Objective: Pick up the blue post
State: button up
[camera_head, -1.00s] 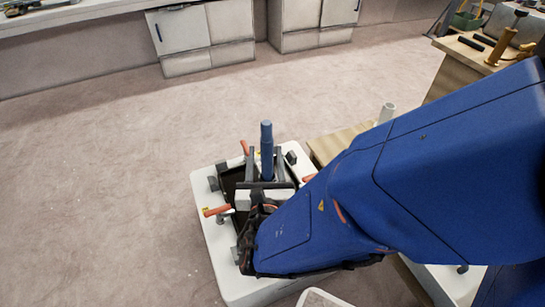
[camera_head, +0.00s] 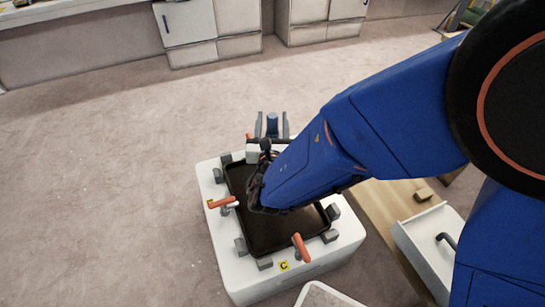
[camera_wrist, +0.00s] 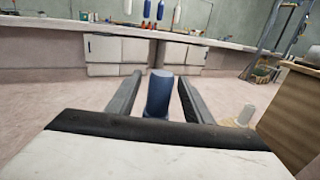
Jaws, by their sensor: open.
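My gripper is open, with one grey finger on each side of the post. In the wrist view the post (camera_wrist: 160,95) is between the two fingers (camera_wrist: 157,92), leaning slightly in the picture, with a gap on both sides. The near edge of the gripper hides its base there too. Nothing is held.
The tray lies on a white stand (camera_head: 218,255) with grey blocks and orange-handled clamps (camera_head: 302,248) around it. At the right are a wooden bench (camera_head: 385,210) and an open white drawer (camera_head: 435,245). A pale cylinder (camera_wrist: 245,114) stands right of the fingers. Floor at left is clear.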

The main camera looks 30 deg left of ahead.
jog(key=x, duration=0.3)
jog(key=shift+w, duration=0.15)
grip_shut()
notch_tip(320, 180, up, 28)
dwell(0.7)
